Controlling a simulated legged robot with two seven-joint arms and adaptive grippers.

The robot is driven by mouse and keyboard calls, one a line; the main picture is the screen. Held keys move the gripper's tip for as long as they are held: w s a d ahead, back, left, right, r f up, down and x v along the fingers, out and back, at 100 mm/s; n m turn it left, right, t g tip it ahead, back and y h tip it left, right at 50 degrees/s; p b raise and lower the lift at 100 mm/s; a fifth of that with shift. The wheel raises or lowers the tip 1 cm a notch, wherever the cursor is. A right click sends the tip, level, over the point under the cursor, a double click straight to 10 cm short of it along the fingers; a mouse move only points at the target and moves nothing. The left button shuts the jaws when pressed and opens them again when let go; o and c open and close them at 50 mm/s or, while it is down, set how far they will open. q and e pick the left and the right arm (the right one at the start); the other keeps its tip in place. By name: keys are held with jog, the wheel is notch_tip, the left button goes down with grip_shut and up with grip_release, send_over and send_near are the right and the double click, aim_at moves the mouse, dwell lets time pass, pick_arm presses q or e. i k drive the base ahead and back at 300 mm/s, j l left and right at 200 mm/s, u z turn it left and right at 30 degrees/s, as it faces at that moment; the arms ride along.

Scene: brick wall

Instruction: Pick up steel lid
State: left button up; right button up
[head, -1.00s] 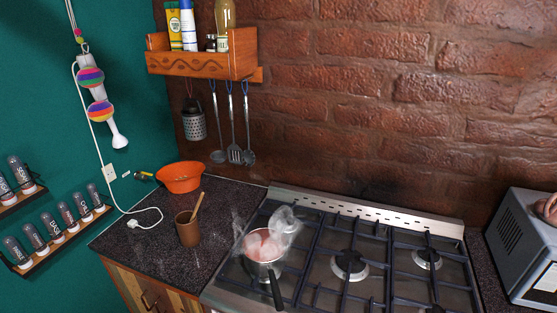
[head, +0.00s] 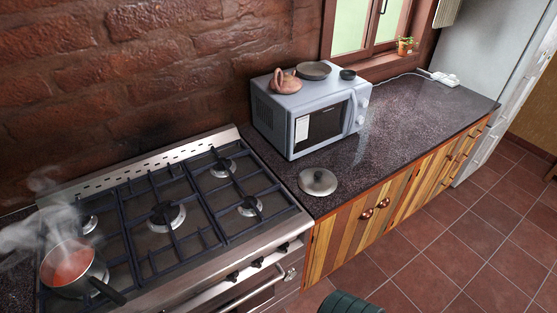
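The steel lid (head: 318,182) is a round grey disc with a small knob on top. It lies flat on the dark speckled counter (head: 408,125), just right of the stove and in front of the microwave, near the counter's front edge. A steaming saucepan (head: 74,270) with red contents and a dark handle sits on the stove at the lower left. Neither of my grippers shows in the head view.
A grey microwave (head: 310,112) stands behind the lid, with a clay pot (head: 285,81) and dark dishes on top. The gas stove (head: 165,215) fills the left. Counter right of the lid is clear. A dark green ribbed object (head: 347,303) shows at the bottom edge.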

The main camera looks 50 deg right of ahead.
aim_at(314, 181)
jog(key=z, duration=2.1)
jog(key=u, duration=2.25)
jog(key=z, duration=2.25)
jog(key=i+l+u, duration=0.2)
jog(key=i+l, duration=0.15)
jog(key=l, duration=0.3)
jog(key=i+l+u, duration=0.1)
jog(key=l, duration=0.2)
jog(key=i+l+u, duration=0.1)
jog(key=l, duration=0.25)
jog(key=i, duration=0.1)
